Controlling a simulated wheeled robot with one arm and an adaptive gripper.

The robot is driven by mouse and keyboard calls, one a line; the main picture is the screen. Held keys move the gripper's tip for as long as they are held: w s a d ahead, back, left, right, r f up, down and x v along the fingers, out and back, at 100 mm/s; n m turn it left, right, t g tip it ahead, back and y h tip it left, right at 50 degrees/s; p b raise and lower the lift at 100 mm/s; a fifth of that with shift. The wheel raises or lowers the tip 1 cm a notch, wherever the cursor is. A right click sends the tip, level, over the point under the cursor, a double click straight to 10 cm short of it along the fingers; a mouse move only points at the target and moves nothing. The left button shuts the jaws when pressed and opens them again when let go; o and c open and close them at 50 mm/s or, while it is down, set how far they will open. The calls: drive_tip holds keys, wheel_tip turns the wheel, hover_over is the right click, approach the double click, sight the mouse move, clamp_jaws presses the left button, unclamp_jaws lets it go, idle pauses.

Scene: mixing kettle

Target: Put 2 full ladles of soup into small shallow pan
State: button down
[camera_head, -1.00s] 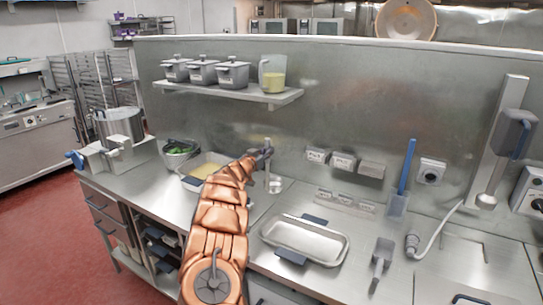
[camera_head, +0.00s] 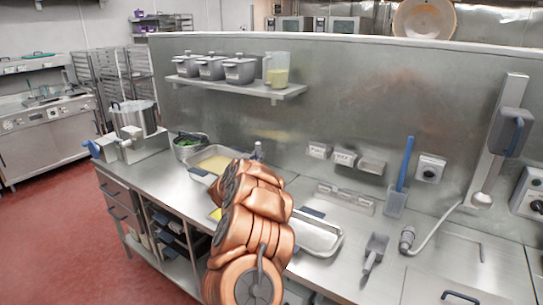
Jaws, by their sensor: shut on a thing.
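My gripper (camera_head: 256,156) is mostly hidden behind my copper arm. The grey upper end of the ladle (camera_head: 258,147) stands up just beyond the arm, in the gripper's grasp. The ladle's bowl is hidden. A small yellow patch (camera_head: 215,213) shows at the arm's left edge; I cannot tell whether it is soup in the ladle. A metal pan with yellow soup (camera_head: 217,163) stands on the counter beyond my arm to the left. The shallow pan (camera_head: 326,242) with dark blue handles lies right of my arm, partly covered by it; its visible part looks empty.
A bowl of greens (camera_head: 186,146) and a large pot (camera_head: 134,118) stand at the left. A shelf (camera_head: 262,90) with lidded containers and a jug (camera_head: 277,70) hangs on the back wall. A scoop (camera_head: 375,253) lies at the right. The front right counter has free room.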

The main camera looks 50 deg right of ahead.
drive_tip(key=w+a+r+n+t+y, duration=0.2)
drive_tip(key=w+a+n+t+y, duration=0.2)
drive_tip(key=a, duration=1.5)
drive_tip(key=w+a+r+n+t+y, duration=0.2)
drive_tip(key=w+a+n+t+y, duration=0.2)
drive_tip(key=a, duration=1.6)
drive_tip(key=w+a+r+n+t+y, duration=0.3)
drive_tip(key=w+a+n+y, duration=0.3)
drive_tip(key=a, duration=1.4)
drive_tip(key=w+t+y, duration=0.1)
drive_tip(key=w+y, duration=0.2)
drive_tip(key=shift+w+t, duration=0.2)
drive_tip(key=shift+t, duration=0.2)
drive_tip(key=shift+f, duration=0.15)
